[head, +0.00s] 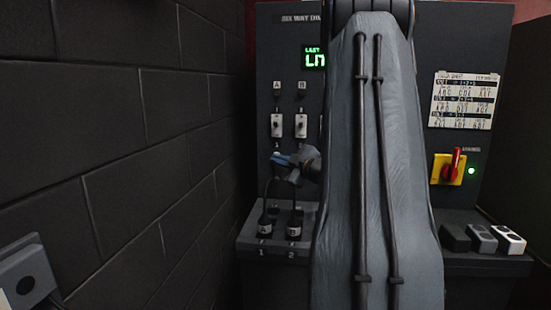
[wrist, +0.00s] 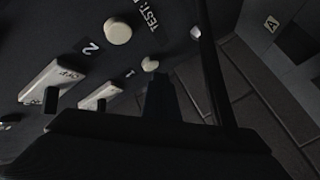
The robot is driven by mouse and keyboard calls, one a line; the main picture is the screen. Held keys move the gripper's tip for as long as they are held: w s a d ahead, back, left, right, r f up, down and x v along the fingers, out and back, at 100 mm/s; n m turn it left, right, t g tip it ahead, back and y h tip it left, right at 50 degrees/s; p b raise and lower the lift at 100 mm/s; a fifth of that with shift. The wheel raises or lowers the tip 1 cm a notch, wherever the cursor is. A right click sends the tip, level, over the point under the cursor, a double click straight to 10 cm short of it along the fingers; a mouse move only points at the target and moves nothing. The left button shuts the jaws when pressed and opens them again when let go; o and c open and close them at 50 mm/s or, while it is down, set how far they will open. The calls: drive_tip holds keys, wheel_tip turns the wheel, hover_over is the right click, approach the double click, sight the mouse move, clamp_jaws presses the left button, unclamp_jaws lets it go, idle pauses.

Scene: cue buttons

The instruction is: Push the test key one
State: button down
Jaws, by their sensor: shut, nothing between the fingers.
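Test key one is a small round cream button (wrist: 150,63) beside the label 1 in the wrist view. A larger-looking round cream button (wrist: 118,31) sits beside the label 2, with the word TEST printed near them. My gripper (wrist: 162,82) is shut and empty, its dark fingers ending close below test key one in the picture. Whether they touch it I cannot tell. In the head view my gripper (head: 277,158) is in front of the panel, below the white switches. I cannot make out test key one clearly there.
White switch plates (head: 277,125) marked A and B are above my gripper. Two black plugs with cables (head: 265,222) stand on the ledge below it. A red and yellow rotary switch (head: 449,168) and a printed card (head: 463,100) are at right. A dark brick wall (head: 110,150) is close at left.

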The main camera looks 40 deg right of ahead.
drive_tip(key=shift+w+d, duration=0.1)
idle(0.3)
drive_tip(key=shift+w+d, duration=0.2)
drive_tip(key=shift+d, duration=0.05)
drive_tip(key=shift+w+d, duration=0.15)
idle(0.5)
drive_tip(key=shift+s+a, duration=0.45)
drive_tip(key=shift+a, duration=0.05)
drive_tip(key=shift+s+a, duration=0.1)
drive_tip(key=s+a, duration=0.3)
drive_tip(key=a, duration=0.1)
drive_tip(key=shift+s+a+p, duration=0.2)
drive_tip(key=shift+s+p, duration=0.15)
idle(0.3)
idle(0.5)
